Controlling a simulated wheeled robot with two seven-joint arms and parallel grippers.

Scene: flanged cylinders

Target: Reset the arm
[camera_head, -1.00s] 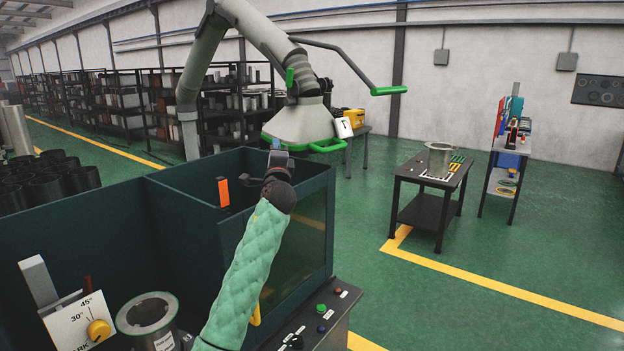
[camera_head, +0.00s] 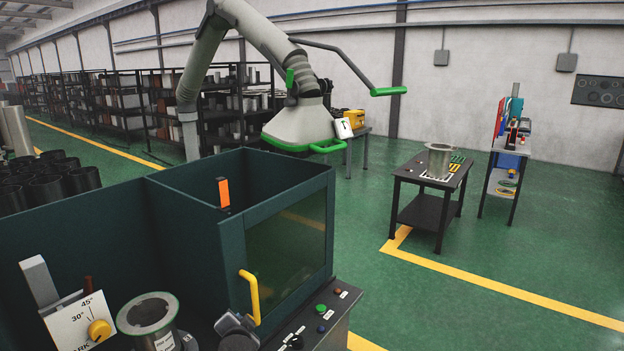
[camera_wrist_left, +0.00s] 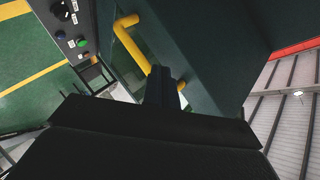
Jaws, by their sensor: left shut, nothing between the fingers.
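My left gripper (camera_head: 238,326) shows only in part at the bottom of the head view, just below and left of a yellow door handle (camera_head: 254,298). In the left wrist view its dark fingers (camera_wrist_left: 160,82) are shut together with nothing between them. The yellow handle (camera_wrist_left: 130,45) is close beyond them there; whether they touch it I cannot tell. The rest of the left arm is out of the head view. My right gripper is in neither view.
A dark teal cabinet (camera_head: 185,235) with a glass door fills the lower left. A flanged cylinder (camera_head: 147,318) stands at its front, beside an angle dial (camera_head: 99,330). Another flanged cylinder (camera_head: 438,160) stands on a black table (camera_head: 408,178). A push-button panel (camera_head: 338,309) is right of the handle.

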